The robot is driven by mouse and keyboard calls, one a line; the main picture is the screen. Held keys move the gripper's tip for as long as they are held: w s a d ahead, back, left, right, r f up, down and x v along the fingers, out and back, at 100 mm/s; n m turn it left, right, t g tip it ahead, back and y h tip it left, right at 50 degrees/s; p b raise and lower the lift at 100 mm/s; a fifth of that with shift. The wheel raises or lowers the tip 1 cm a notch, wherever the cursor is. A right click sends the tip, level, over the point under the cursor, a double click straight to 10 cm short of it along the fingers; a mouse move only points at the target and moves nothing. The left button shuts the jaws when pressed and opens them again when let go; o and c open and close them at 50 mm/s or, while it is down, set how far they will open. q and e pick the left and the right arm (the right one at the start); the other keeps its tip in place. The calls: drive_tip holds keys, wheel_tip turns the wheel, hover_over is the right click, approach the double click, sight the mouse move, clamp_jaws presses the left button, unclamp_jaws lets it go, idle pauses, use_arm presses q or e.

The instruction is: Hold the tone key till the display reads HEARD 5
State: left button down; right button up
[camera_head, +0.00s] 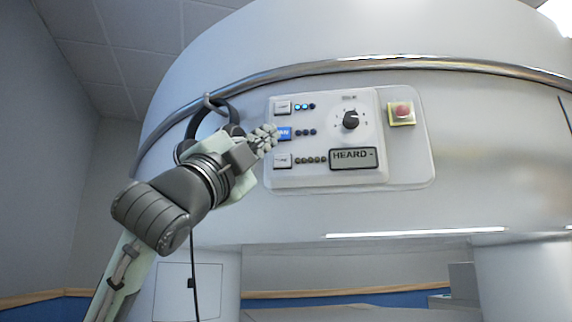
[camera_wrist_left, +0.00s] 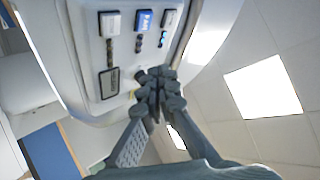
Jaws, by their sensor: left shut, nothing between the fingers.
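The tone key (camera_head: 282,160) is the lowest of three keys at the panel's left side. It is white, and the row of dots beside it is dark. In the left wrist view the tone key (camera_wrist_left: 110,23) is the leftmost key. The display (camera_head: 353,156) reads HEARD with a dash; it also shows in the left wrist view (camera_wrist_left: 109,83), unreadable. My left gripper (camera_head: 267,138) is shut and empty. In the head view its fingertips overlap the left edge of the blue middle key (camera_head: 285,133), above the tone key. I see no clear contact with the panel.
The top key (camera_head: 282,107) has blue lit dots beside it. A black knob (camera_head: 351,120) and a red button (camera_head: 402,112) on yellow are to the right. Black headphones (camera_head: 189,127) hang on a hook behind my left arm. A metal rail (camera_head: 330,67) curves above the panel.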

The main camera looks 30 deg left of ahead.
sight(276, 157)
drive_tip(key=shift+s, duration=0.1)
use_arm(q)
drive_tip(key=w+a, duration=0.1)
drive_tip(key=w, duration=0.1)
drive_tip(key=w+a, duration=0.1)
drive_tip(key=w, duration=0.2)
drive_tip(key=w+a, duration=0.1)
drive_tip(key=w, duration=0.1)
drive_tip(key=shift+w+a, duration=0.1)
drive_tip(key=shift+w, duration=0.05)
drive_tip(key=shift+w+a, duration=0.15)
drive_tip(key=shift+w, duration=0.25)
use_arm(e)
drive_tip(key=shift+r, duration=0.4)
drive_tip(key=shift+w, duration=0.2)
drive_tip(key=shift+s+f, duration=0.15)
drive_tip(key=shift+s, duration=0.1)
